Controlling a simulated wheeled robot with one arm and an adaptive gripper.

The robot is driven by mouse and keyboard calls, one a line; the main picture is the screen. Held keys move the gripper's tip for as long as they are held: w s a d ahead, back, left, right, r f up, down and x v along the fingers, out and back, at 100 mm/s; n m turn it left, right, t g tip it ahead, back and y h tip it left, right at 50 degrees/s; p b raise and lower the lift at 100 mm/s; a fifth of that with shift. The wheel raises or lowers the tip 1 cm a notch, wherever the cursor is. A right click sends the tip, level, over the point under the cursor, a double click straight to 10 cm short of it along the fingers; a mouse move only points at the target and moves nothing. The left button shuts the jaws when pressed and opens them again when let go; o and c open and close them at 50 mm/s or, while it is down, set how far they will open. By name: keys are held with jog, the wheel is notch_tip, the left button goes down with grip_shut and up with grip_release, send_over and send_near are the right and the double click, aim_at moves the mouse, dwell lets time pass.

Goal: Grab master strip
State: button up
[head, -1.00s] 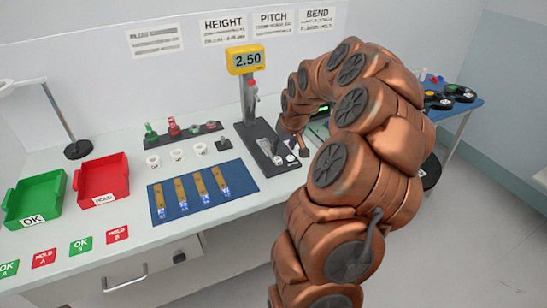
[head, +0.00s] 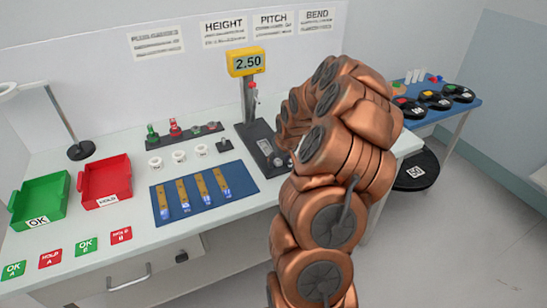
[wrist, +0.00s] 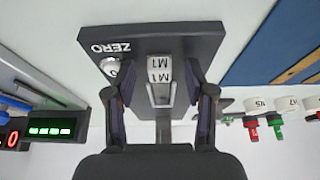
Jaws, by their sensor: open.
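The master strip (wrist: 159,72), a pale piece marked M1, lies at the dark gauge base (wrist: 185,42) in the wrist view. My gripper (wrist: 159,94) is open, with one finger on each side of the strip. Whether either finger touches it I cannot tell. A ZERO label and a round pale button (wrist: 110,67) are beside the strip on the base. In the head view the gauge base (head: 250,134) stands under a yellow display (head: 246,62) reading 2.50.
Several strips lie on a blue mat (head: 240,181) left of the gauge. White cups (head: 179,156) and a rack of red and green pieces (head: 195,131) stand behind it. Green (head: 38,200) and red (head: 106,182) trays are at left.

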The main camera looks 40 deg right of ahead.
jog(key=shift+c, duration=0.2)
grip_shut()
dwell(0.4)
